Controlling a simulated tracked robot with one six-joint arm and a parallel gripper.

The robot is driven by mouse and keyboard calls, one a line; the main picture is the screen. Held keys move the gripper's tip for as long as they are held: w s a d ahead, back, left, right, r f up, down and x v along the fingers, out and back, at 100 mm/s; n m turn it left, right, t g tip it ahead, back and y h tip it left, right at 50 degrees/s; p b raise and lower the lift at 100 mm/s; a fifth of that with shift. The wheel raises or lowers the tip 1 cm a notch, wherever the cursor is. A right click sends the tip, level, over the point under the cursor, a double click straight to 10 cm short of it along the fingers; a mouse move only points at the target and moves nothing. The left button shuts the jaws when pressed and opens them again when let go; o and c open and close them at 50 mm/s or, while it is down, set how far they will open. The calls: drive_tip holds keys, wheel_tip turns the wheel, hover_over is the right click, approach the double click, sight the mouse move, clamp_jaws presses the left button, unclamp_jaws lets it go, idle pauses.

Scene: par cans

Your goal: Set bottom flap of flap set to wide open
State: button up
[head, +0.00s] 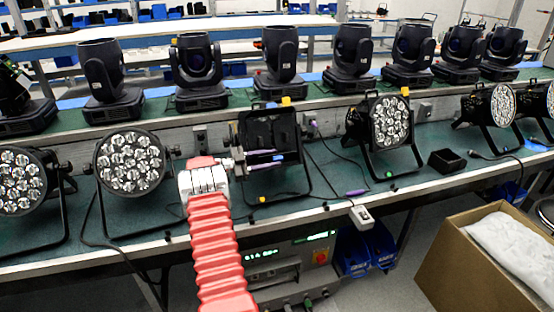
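The flap set (269,128) is the black square frame with dark flaps on the par can at the middle of the bench, in the head view. Its dark panels cover the lamp face, and no lenses show there. My gripper (229,167), at the end of the red arm, is just left of the set's lower left corner. Whether it touches the set, and how its fingers stand, I cannot tell.
Par cans with bare lenses stand on both sides, one at left (131,163) and one at right (389,122). Moving-head lights (280,60) line the shelf behind. Cables and a small black box (447,160) lie on the green bench. A cardboard box (480,262) stands at front right.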

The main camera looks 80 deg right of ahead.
sight(277, 158)
drive_tip(key=shift+x, duration=1.35)
clamp_jaws()
drive_tip(key=shift+a, duration=0.15)
